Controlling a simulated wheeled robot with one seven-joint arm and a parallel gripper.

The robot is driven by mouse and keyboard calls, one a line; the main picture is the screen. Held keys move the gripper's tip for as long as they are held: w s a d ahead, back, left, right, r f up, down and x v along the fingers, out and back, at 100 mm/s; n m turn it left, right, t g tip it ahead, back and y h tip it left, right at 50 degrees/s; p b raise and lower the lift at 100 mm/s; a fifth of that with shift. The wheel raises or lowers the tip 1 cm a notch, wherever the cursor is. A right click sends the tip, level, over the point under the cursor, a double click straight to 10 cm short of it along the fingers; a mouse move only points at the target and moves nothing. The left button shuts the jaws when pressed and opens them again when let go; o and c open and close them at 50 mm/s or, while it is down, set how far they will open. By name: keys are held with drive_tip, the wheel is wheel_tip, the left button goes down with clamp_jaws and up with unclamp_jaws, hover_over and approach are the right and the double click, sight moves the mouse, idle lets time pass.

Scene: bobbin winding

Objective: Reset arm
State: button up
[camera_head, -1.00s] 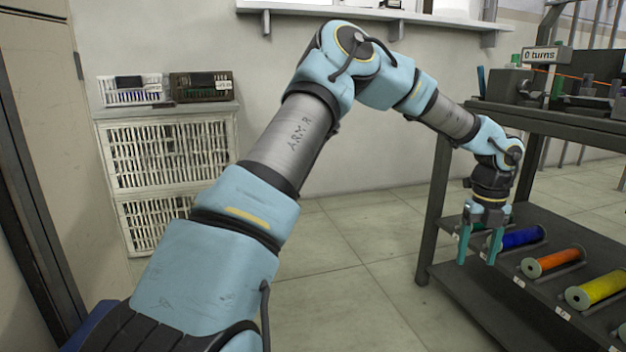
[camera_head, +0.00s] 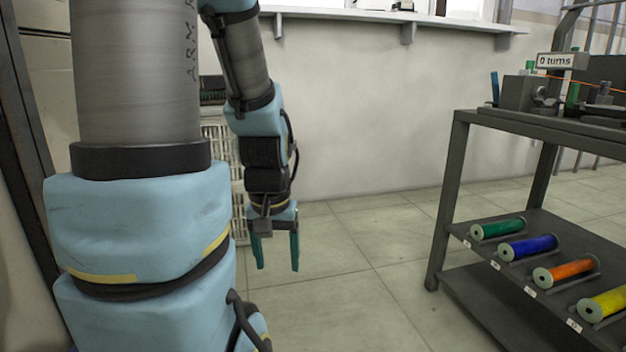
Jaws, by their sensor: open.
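My gripper (camera_head: 275,252) hangs with its teal fingers pointing down, left of the picture's middle. Its fingers are apart with nothing between them. It is over open floor, in front of the back wall and well to the left of the dark rack (camera_head: 447,200). My arm is folded on the left side of the picture, its elbow cut off by the top edge.
On the rack's sloped shelf lie a green spool (camera_head: 497,228), a blue spool (camera_head: 527,247), an orange spool (camera_head: 565,271) and a yellow spool (camera_head: 603,305). A "0 turns" sign (camera_head: 562,61) stands above. My arm partly hides white slatted crates. The middle floor (camera_head: 360,260) is clear.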

wheel_tip(320, 180, up, 37)
drive_tip(key=p, duration=3.5)
drive_tip(key=shift+f, duration=0.2)
drive_tip(key=shift+d, duration=0.1)
idle(0.8)
